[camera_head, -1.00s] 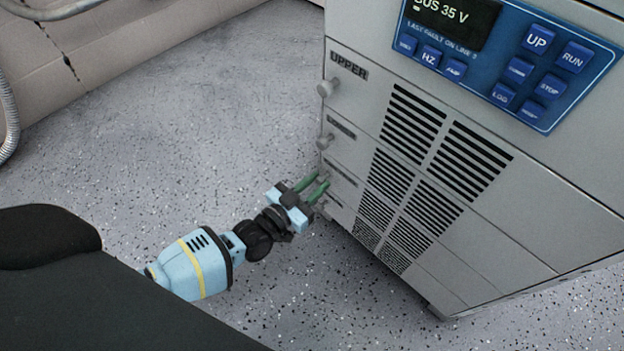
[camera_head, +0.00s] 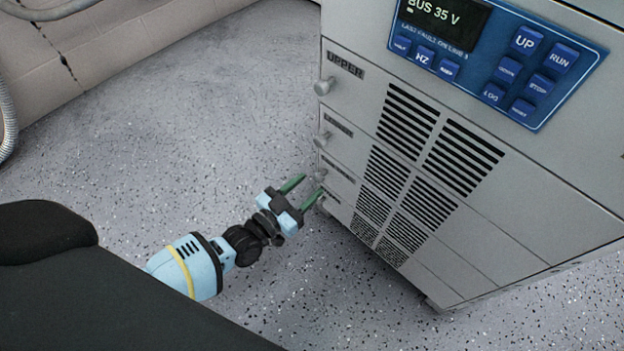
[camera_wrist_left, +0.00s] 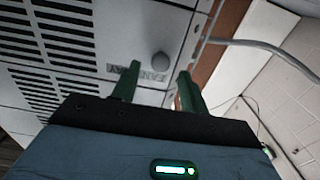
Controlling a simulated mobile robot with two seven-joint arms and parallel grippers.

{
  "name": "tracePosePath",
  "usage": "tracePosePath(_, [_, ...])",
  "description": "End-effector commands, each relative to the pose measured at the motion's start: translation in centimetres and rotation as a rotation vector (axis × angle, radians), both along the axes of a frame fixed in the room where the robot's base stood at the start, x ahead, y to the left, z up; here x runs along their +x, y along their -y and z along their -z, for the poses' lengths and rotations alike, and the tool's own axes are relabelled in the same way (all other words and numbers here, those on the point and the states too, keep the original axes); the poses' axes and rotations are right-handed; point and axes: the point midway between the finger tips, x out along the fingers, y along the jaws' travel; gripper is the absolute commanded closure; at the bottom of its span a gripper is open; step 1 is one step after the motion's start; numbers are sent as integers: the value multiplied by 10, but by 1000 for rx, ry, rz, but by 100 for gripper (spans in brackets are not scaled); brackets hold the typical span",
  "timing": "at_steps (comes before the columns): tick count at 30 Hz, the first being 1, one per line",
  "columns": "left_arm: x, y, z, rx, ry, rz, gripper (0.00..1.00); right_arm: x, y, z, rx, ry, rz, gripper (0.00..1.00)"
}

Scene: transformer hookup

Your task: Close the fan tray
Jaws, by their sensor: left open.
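The fan tray front (camera_wrist_left: 100,84) shows in the left wrist view, with an upside-down FAN TRAY label beside a round grey knob (camera_wrist_left: 160,61). In the head view it is one of the low drawer fronts on the grey cabinet (camera_head: 480,230), but its label there is too small to read. These fronts look about flush in the head view. My left gripper (camera_head: 304,189) is open, its green fingers pointing at the cabinet's lower left edge. In the left wrist view the open fingers (camera_wrist_left: 157,85) stand either side of the knob's line, apparently empty. My right gripper is out of view.
A blue control panel (camera_head: 490,60) with a display sits high on the cabinet. Vent slots (camera_head: 410,120) run down its front. Open speckled floor (camera_head: 200,130) lies left of the cabinet. A pale wall (camera_head: 120,35) and a hose (camera_head: 6,120) are at far left.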

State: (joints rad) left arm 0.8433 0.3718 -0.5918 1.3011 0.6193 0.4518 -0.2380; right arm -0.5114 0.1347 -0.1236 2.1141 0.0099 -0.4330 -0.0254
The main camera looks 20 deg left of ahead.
Motion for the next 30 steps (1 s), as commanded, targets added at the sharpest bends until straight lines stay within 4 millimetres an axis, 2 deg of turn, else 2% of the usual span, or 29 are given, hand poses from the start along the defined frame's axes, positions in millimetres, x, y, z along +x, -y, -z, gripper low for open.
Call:
tracePosePath(3, [-20,-7,-2,2,0,0,56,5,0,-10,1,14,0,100])
tracePosePath(10, [-41,-15,-1,1,1,-1,56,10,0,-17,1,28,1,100])
tracePosePath(27, [-44,-16,-1,1,1,0,56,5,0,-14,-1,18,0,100])
tracePosePath(30, [-44,-16,-6,1,4,0,56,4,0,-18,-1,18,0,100])
